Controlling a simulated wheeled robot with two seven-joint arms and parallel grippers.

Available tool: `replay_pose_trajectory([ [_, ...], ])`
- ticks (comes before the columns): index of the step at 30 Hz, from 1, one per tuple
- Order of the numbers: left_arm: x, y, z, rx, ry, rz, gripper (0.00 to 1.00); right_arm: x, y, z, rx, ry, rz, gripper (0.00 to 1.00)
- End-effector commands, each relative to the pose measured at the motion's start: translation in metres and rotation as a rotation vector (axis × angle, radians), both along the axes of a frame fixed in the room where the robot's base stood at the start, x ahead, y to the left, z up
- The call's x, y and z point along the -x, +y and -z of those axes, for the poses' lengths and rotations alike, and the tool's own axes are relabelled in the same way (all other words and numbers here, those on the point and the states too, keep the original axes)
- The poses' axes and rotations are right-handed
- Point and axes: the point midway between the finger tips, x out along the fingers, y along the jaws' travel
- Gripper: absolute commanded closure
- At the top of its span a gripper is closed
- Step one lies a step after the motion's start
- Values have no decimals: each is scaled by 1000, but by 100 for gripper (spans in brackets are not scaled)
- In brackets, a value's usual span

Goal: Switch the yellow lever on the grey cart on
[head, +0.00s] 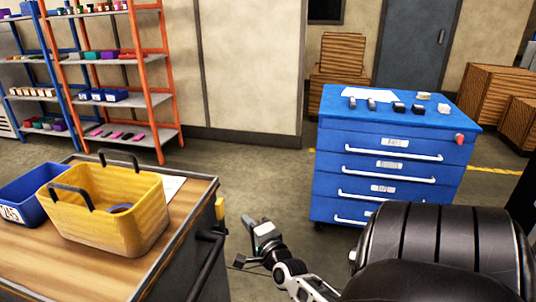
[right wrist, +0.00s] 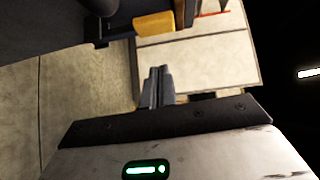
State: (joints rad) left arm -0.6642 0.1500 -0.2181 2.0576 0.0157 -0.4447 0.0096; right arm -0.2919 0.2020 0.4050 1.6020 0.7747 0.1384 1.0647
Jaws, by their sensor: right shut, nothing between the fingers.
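The grey cart (head: 190,255) stands at the left, with a wooden top and dark grey side. Its yellow lever (head: 220,208) is a small upright block at the cart's right-hand edge, near the far corner. In the right wrist view the yellow lever (right wrist: 153,22) shows at the top, beyond my fingertips. My right gripper (head: 250,227) is just right of the lever, with a visible gap. In the right wrist view its fingers (right wrist: 158,86) are shut together with nothing between them. My left gripper is not in view.
A yellow basket (head: 115,215) with black handles and a blue bin (head: 30,190) stand on the cart. A black handle bar (head: 208,262) runs along the cart's side. A blue drawer cabinet (head: 390,160) stands behind at the right. Floor between is clear.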

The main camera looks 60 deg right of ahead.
Motion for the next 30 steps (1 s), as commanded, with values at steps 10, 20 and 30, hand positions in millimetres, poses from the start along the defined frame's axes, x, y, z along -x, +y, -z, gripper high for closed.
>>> replay_pose_trajectory([
  [10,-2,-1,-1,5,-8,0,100,58,28,1,1,0,1,100],
  [20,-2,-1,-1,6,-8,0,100,67,32,-1,1,-3,2,100],
  [30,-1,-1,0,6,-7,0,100,66,32,-1,1,-2,2,100],
])
